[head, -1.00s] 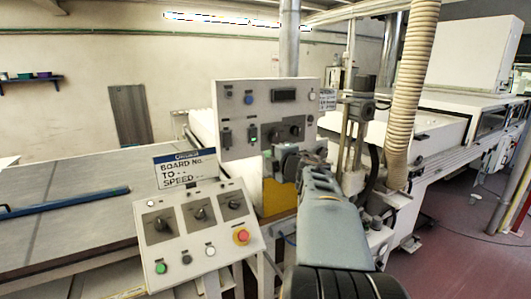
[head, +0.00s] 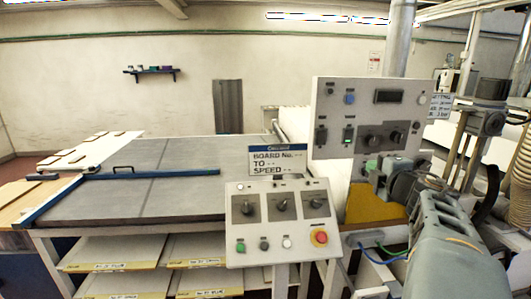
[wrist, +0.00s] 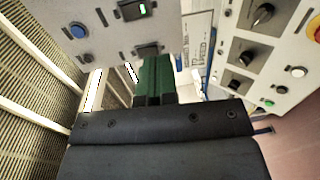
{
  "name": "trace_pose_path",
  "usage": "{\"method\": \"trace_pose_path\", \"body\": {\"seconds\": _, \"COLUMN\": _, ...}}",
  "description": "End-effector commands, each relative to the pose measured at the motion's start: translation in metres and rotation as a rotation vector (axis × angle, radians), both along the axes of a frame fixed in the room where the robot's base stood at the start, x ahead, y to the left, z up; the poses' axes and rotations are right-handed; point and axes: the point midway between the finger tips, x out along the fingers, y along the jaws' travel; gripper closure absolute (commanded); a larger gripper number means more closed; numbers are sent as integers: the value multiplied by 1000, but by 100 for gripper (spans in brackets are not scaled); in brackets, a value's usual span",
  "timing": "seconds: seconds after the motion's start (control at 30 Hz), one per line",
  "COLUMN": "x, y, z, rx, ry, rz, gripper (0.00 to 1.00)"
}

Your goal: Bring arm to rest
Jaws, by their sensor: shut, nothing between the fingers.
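My gripper (wrist: 153,75) shows in the wrist view as two green fingers pressed together, empty, pointing towards the gap between two control panels. In the head view my gripper (head: 371,167) is in front of the lower part of the upright control panel (head: 334,110), left of my grey arm. I cannot tell whether the fingertips touch the panel. My arm extends from the lower right and hides what lies behind it.
A sloped control box (head: 274,262) with knobs and a red button stands left of my arm. A sign (head: 277,160) rises behind it. A grey table (head: 130,195) with a blue bar (head: 150,174) lies left. Boards (head: 95,285) sit on shelves below. Blue and green cables (head: 385,255) hang near my arm.

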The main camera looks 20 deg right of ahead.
Motion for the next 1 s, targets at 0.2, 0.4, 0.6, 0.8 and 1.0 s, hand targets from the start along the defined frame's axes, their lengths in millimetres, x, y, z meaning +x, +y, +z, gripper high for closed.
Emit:
{"method": "trace_pose_path", "body": {"seconds": 0.2, "x": -6, "y": -24, "z": -2, "rx": 64, "ry": -13, "rz": -147, "gripper": 100}}
{"method": "trace_pose_path", "body": {"seconds": 0.4, "x": -45, "y": -70, "z": -46, "rx": 438, "ry": -75, "rz": -616, "gripper": 100}}
{"method": "trace_pose_path", "body": {"seconds": 0.6, "x": -75, "y": 3, "z": -142, "rx": 984, "ry": 72, "rz": -982, "gripper": 100}}
{"method": "trace_pose_path", "body": {"seconds": 0.8, "x": -101, "y": 130, "z": -210, "rx": 1327, "ry": 426, "rz": -1096, "gripper": 100}}
{"method": "trace_pose_path", "body": {"seconds": 1.0, "x": -121, "y": 224, "z": -229, "rx": 1415, "ry": 693, "rz": -993, "gripper": 100}}
